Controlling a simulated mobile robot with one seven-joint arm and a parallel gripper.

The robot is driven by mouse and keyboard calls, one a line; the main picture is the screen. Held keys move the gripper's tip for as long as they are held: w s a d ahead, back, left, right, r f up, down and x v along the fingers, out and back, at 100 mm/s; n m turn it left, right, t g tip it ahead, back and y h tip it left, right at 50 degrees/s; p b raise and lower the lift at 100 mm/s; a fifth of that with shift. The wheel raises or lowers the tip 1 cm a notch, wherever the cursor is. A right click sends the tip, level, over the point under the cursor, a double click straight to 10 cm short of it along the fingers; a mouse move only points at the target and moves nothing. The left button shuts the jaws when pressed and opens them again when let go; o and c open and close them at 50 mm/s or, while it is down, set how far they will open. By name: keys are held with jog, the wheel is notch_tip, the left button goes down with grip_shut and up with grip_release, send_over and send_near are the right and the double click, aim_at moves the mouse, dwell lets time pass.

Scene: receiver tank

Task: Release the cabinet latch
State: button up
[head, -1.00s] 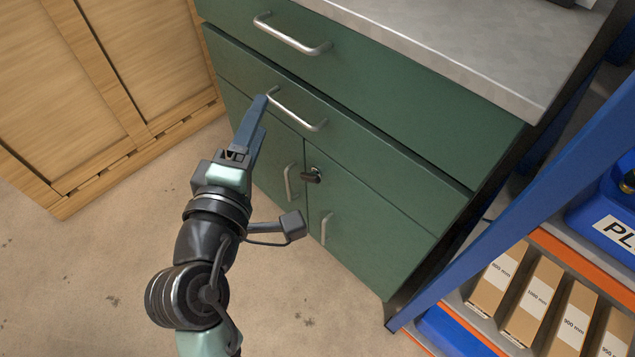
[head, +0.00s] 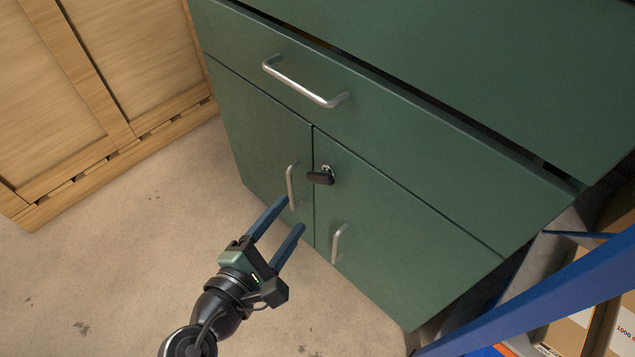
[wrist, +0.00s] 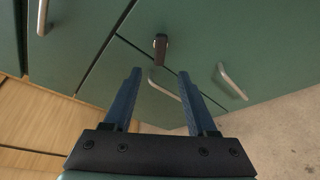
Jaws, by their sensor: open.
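The green cabinet (head: 400,190) has two lower doors under a drawer. The latch (head: 321,177) is a dark handle on a small silver plate, at the top of the right door near the seam. It also shows in the wrist view (wrist: 160,45), ahead of my fingers. My gripper (head: 293,214) is open and empty, its blue fingers apart. In the head view it is below and left of the latch, in front of the doors. In the wrist view my gripper (wrist: 160,75) has the latch roughly centred beyond its fingertips, with no visible contact.
Silver bar handles sit on the left door (head: 291,187), the right door (head: 337,243) and the drawer (head: 305,85). A wooden crate (head: 85,90) stands at left, a blue shelf frame (head: 540,300) at right. Open floor lies in front.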

aim_at(317, 181)
jog(key=b+x, duration=0.4)
jog(key=x, duration=0.7)
jog(key=shift+f+b, duration=0.1)
jog(key=shift+b, duration=0.25)
jog(key=shift+c, duration=0.3)
grip_shut()
